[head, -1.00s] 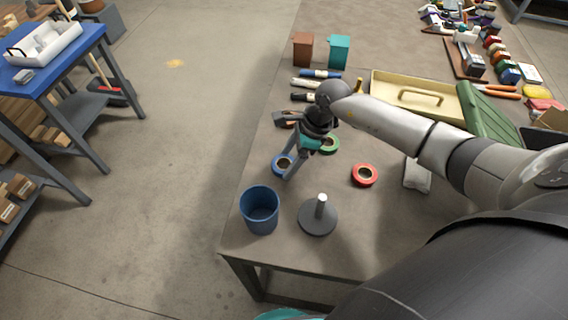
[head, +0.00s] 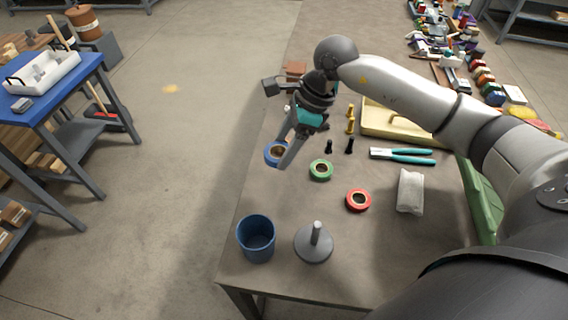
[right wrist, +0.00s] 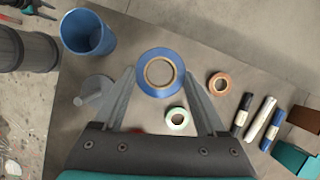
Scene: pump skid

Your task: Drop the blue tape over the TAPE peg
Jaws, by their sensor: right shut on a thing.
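The blue tape (head: 269,155) is a roll held between the fingertips of my right gripper (head: 280,156), which is shut on it and appears above the table. In the right wrist view the blue tape (right wrist: 160,93) shows its round hole, with a finger on each side. The peg (head: 316,234) is a grey upright post on a round grey base near the table's front edge, with nothing around it. It also shows in the right wrist view (right wrist: 92,98), left of the fingers. No label on it can be read. My left gripper is not in view.
A blue cup (head: 256,240) stands just left of the peg. A green tape roll (head: 321,178) and a red tape roll (head: 358,208) lie behind the peg. Teal-handled pliers (head: 410,156) and a pale bundle (head: 410,192) lie to the right. Markers (right wrist: 262,120) lie farther back.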

